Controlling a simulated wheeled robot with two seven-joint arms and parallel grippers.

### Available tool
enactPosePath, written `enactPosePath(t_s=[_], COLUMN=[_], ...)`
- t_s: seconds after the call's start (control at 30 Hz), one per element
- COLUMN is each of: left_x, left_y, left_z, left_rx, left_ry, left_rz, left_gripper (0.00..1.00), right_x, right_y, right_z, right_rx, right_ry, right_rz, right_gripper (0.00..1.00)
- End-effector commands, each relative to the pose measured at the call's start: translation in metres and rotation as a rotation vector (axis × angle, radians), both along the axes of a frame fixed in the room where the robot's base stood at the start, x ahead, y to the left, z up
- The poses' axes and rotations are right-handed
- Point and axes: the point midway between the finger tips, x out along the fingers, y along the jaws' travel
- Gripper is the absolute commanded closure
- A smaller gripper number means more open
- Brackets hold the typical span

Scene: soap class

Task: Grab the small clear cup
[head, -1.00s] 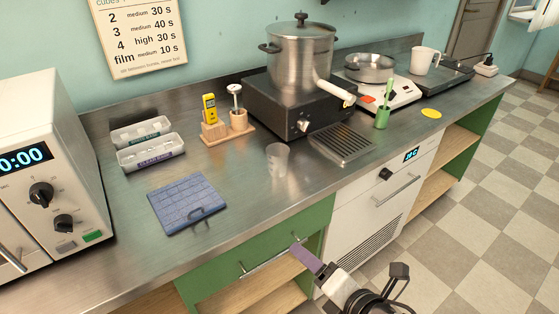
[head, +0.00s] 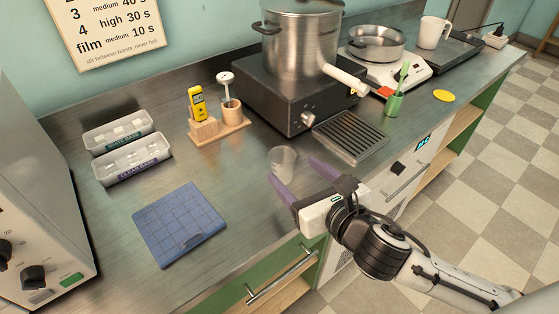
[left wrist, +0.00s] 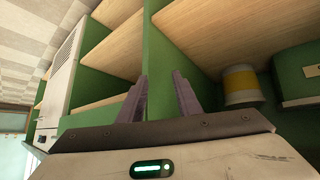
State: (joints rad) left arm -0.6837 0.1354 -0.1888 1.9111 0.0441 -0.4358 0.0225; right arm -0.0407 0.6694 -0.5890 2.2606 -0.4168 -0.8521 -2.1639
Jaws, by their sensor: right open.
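The small clear cup (head: 283,160) stands upright on the steel counter, in front of the black burner unit. My right gripper (head: 291,168) is open, its purple fingers pointing at the cup from the front. One fingertip is at the cup's lower left and the other is off to its right. I cannot tell whether either finger touches it. My left gripper (left wrist: 161,80) shows only in the left wrist view. Its purple fingers are apart with nothing between them, facing green cabinets and wooden shelves.
A blue gridded mat (head: 180,224) lies left of the cup. A slotted metal tray (head: 350,137) and the burner unit (head: 285,103) with a large pot (head: 300,38) stand behind and right. A wooden holder (head: 218,128) is behind left. The counter around the cup is clear.

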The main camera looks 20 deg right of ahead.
Motion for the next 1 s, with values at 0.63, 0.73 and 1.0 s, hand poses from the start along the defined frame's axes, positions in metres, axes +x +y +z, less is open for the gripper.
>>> enactPosePath(t_s=[0.63,0.73,1.0], left_x=[-0.002,0.002,0.002], left_y=[-0.001,-0.001,-0.001], left_z=[-0.001,0.001,0.002], left_rx=[0.0,-0.001,-0.001], left_ry=[0.005,-0.003,-0.005], left_rz=[-0.002,-0.003,-0.002], left_gripper=[0.69,0.69,0.69], right_x=[0.066,0.067,0.066], right_y=[0.013,0.013,0.013], right_z=[-0.018,-0.019,-0.019], right_rx=[0.002,0.001,0.001], right_ry=[0.001,0.001,0.001], right_rz=[-0.001,0.001,0.001], right_gripper=[0.32,0.32,0.59])
